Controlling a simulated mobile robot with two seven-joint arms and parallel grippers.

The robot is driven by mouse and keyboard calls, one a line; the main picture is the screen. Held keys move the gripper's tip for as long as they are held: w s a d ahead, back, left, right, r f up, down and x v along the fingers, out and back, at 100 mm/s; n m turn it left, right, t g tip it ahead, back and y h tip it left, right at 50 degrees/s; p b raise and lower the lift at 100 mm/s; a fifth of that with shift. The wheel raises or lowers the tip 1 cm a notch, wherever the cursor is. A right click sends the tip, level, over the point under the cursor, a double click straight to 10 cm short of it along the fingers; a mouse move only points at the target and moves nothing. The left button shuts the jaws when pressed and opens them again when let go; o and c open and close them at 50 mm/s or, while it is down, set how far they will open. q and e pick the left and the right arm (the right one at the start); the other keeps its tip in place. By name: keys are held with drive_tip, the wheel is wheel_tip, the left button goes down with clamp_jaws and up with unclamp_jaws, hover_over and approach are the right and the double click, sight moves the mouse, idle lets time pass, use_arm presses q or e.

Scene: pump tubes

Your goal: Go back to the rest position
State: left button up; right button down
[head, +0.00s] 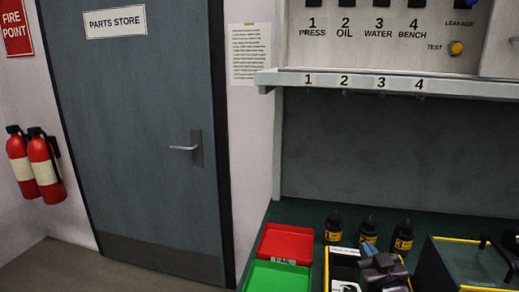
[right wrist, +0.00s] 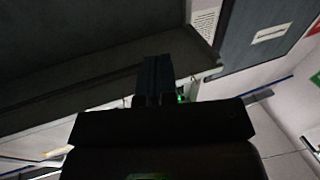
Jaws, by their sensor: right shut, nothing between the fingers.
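My right gripper (head: 370,250) is low in the head view, in front of the bench and near the black bottles. Its fingers are together with nothing between them. In the right wrist view its dark fingers (right wrist: 153,78) stand close together, with the shelf edge and door behind them. My left gripper is not in the head view.
A red bin (head: 284,243) and a green bin (head: 277,277) stand left of a yellow-edged tray (head: 343,255). Several black bottles (head: 402,238) stand behind. A dark yellow-edged box (head: 465,262) is at right. The numbered shelf (head: 450,86) overhangs the bench. A grey door (head: 140,150) is left.

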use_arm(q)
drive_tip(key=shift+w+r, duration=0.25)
use_arm(e)
drive_tip(key=s+d+f+g+h, duration=0.1)
drive_tip(key=s+f+g, duration=0.5)
drive_tip(key=s+f, duration=1.8)
drive_tip(key=shift+s+d+m+g, duration=0.3)
drive_tip(key=shift+s+d, duration=0.2)
drive_tip(key=shift+s, duration=0.65)
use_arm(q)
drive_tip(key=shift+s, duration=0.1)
use_arm(e)
drive_tip(key=shift+f, duration=0.1)
drive_tip(key=c, duration=1.8)
unclamp_jaws()
drive_tip(key=shift+c, duration=0.2)
